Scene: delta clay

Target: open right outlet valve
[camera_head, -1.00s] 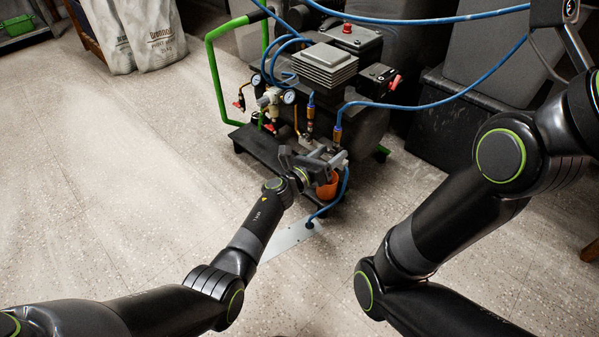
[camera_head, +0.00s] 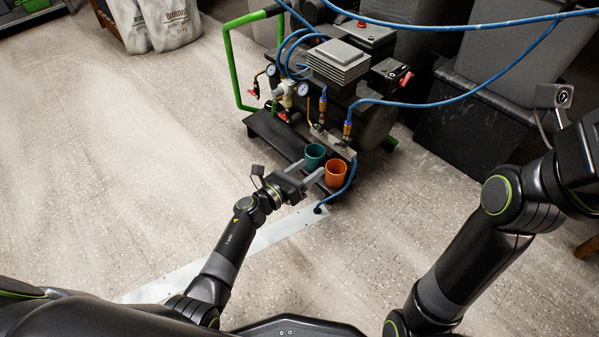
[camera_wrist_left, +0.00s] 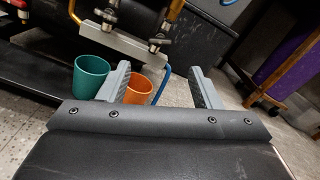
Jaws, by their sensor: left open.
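The right outlet valve (camera_head: 347,131) is a brass fitting with a blue hose on the metal manifold block (camera_head: 332,146) of the compressor. The left outlet valve (camera_head: 322,113) stands beside it. In the left wrist view the manifold (camera_wrist_left: 122,46) shows ahead, with the right valve (camera_wrist_left: 156,44) at its right end; the handle positions are too small to tell. My left gripper (camera_head: 313,169) is open and empty, in front of the manifold and apart from both valves. Its two fingers (camera_wrist_left: 160,70) show in the left wrist view. My right gripper is out of view; only that arm shows.
A green cup (camera_head: 315,155) and an orange cup (camera_head: 335,174) stand under the manifold, close to my left fingers. The blue hose (camera_head: 350,180) hangs right of the orange cup to a floor plate (camera_head: 240,247). Floor at left is clear.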

